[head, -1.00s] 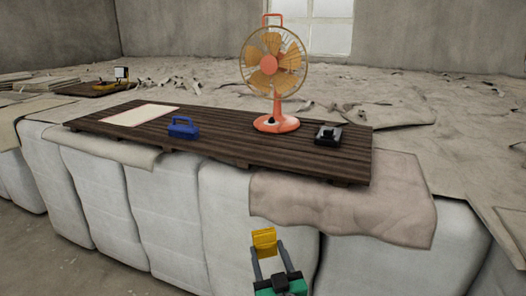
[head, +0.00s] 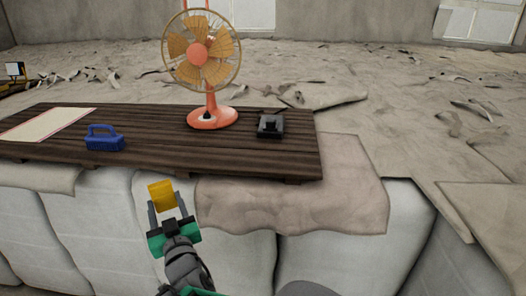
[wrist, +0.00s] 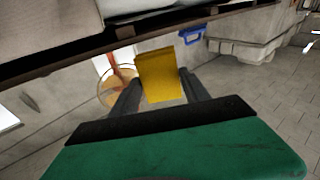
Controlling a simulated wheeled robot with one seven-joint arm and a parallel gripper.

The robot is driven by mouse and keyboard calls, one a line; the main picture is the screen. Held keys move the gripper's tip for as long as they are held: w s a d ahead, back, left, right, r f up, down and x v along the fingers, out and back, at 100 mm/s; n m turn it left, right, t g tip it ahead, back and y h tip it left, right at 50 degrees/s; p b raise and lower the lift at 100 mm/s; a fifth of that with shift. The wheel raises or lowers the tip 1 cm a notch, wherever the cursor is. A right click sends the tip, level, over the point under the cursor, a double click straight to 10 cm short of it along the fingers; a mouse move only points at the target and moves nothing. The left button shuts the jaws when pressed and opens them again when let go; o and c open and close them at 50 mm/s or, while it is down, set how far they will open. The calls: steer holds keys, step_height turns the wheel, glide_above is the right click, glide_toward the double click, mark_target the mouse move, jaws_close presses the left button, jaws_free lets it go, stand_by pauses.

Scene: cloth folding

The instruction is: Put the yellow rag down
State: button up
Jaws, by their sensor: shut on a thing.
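The yellow rag (head: 162,194) is a small folded yellow block held between the fingertips of my gripper (head: 167,206). In the head view it is in front of the dark wooden pallet's front edge, against the white bales behind it. In the wrist view the yellow rag (wrist: 159,76) sits between the two dark fingers of my gripper (wrist: 160,88), with its far end sticking out past them. My gripper is shut on it. The rag looks clear of any surface.
The dark wooden pallet (head: 230,155) carries a blue-handled block (head: 104,138), a pale sheet (head: 45,124), an orange fan (head: 212,116) and a small black device (head: 271,125). A beige cloth (head: 340,195) drapes at its right. Bare planks show between the blue block and the fan.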

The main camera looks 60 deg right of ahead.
steer(key=s+d+r+m+g+h+p, duration=0.3)
steer(key=s+d+r+m+g+h, duration=0.35)
steer(key=s+d, duration=0.5)
steer(key=s+d+r+m+g+h+p, duration=0.35)
steer(key=s+d+r+g, duration=0.45)
steer(key=s+d, duration=0.4)
steer(key=t+b, duration=0.2)
steer(key=b, duration=0.2)
glide_above(291, 165)
steer(key=shift+m+g, duration=0.25)
steer(key=shift+m, duration=0.05)
steer(key=f, duration=0.8)
steer(key=shift+s+a+f, duration=0.1)
steer(key=shift+s+a, duration=0.05)
steer(key=shift+a, duration=0.15)
steer(key=shift+d+f+b, duration=0.2)
steer(key=shift+d+b, duration=0.05)
steer(key=shift+b, duration=0.05)
steer(key=f, duration=0.1)
steer(key=f+b, duration=0.2)
steer(key=shift+w+d+f, duration=0.2)
steer(key=shift+w+f, duration=0.05)
steer(key=shift+f, duration=0.1)
steer(key=shift+r, duration=0.2)
steer(key=shift+f, duration=0.2)
steer(key=o, duration=1.2)
steer(key=shift+r, duration=0.1)
